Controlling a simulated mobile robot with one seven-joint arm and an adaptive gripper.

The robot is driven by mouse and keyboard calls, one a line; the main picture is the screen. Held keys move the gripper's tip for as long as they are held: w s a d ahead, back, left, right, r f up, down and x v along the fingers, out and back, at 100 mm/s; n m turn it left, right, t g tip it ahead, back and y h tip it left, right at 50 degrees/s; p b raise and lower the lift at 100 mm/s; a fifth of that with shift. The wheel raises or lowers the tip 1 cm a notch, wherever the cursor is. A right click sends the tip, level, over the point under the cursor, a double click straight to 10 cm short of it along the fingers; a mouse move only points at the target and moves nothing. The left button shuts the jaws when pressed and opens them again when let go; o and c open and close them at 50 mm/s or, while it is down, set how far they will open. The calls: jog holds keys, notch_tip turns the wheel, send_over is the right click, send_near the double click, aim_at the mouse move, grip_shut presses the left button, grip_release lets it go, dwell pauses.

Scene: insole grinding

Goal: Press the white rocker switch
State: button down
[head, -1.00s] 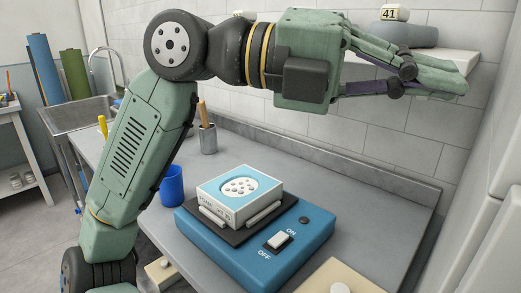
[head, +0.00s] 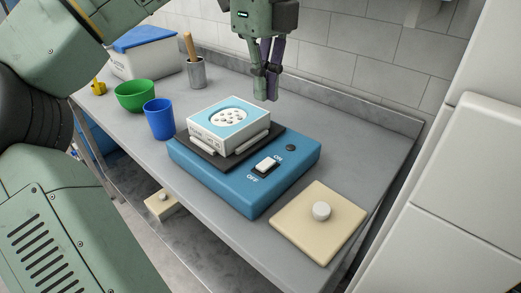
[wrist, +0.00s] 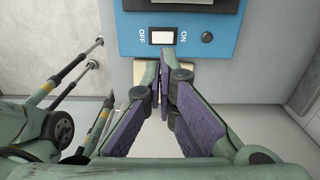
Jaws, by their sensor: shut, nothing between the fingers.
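The white rocker switch (head: 265,165) sits on the front right part of the blue machine base (head: 222,187), between the printed words ON and OFF. It also shows in the wrist view (wrist: 162,37), just beyond my fingertips. My gripper (head: 266,97) points down above and behind the machine in the head view, clear of the switch. In the wrist view the fingertips (wrist: 166,52) are close together with nothing between them. A white box with a light blue top and a round perforated area (head: 229,120) stands on the machine's black plate.
A round dark button (head: 290,148) is beside the switch. A beige board with a white knob (head: 320,211) lies at the right. A blue cup (head: 159,119), green bowl (head: 135,96), metal holder (head: 195,72) and lidded box (head: 155,57) stand to the left. White cabinets (head: 455,190) bound the right.

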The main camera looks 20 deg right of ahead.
aim_at(263, 163)
notch_tip(263, 163, down, 14)
jog(key=p, duration=0.3)
dwell(0.3)
jog(key=shift+f, duration=0.1)
